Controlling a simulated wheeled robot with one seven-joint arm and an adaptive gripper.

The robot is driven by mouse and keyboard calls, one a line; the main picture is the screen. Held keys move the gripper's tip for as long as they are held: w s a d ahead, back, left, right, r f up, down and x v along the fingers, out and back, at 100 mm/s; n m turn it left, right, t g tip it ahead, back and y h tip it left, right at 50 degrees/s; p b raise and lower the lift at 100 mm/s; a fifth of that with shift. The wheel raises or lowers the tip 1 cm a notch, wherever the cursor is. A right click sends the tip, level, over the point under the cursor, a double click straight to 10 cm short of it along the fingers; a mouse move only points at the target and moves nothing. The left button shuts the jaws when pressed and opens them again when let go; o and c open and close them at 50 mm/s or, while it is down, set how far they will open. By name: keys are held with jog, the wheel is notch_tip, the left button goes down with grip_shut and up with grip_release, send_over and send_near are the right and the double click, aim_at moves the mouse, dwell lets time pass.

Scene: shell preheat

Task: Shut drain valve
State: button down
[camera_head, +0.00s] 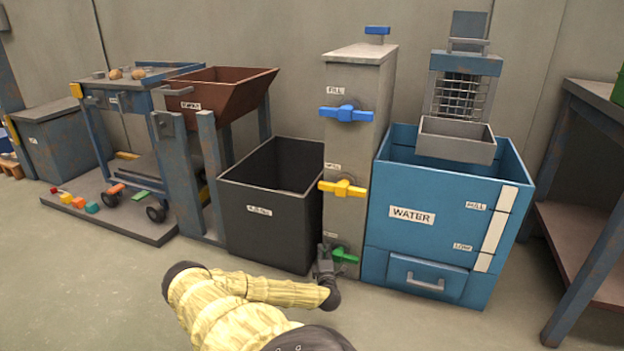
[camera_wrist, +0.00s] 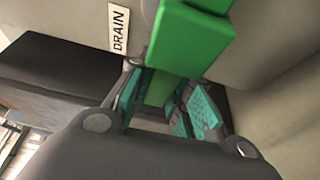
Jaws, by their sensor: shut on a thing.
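The drain valve has a green handle (camera_head: 345,255) low on the front of the grey column (camera_head: 352,135), close to the floor. In the wrist view the green handle (camera_wrist: 190,42) is large, with a label reading DRAIN (camera_wrist: 120,28) beside it. My gripper (camera_head: 325,264) is at the left end of the handle. In the wrist view my gripper (camera_wrist: 165,108) has its teal-padded fingers on both sides of a green part of the handle and is shut on it. My fingers hide part of the handle in the head view.
A blue water tank (camera_head: 392,240) with a drawer handle stands close on the right of the column. A black open bin (camera_head: 262,222) stands close on the left. Blue (camera_head: 346,114) and yellow (camera_head: 342,188) valve handles are above. The floor in front is clear.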

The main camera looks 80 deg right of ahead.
jog(key=shift+s, duration=0.2)
jog(key=c, duration=1.3)
grip_release()
jog(key=shift+f, duration=0.15)
jog(key=shift+w, duration=0.15)
jog(key=shift+a, duration=0.1)
jog(key=a, duration=0.4)
jog(key=s+a, duration=0.1)
jog(key=a, duration=0.6)
jog(key=shift+s+a, duration=0.3)
jog(key=shift+a, duration=0.05)
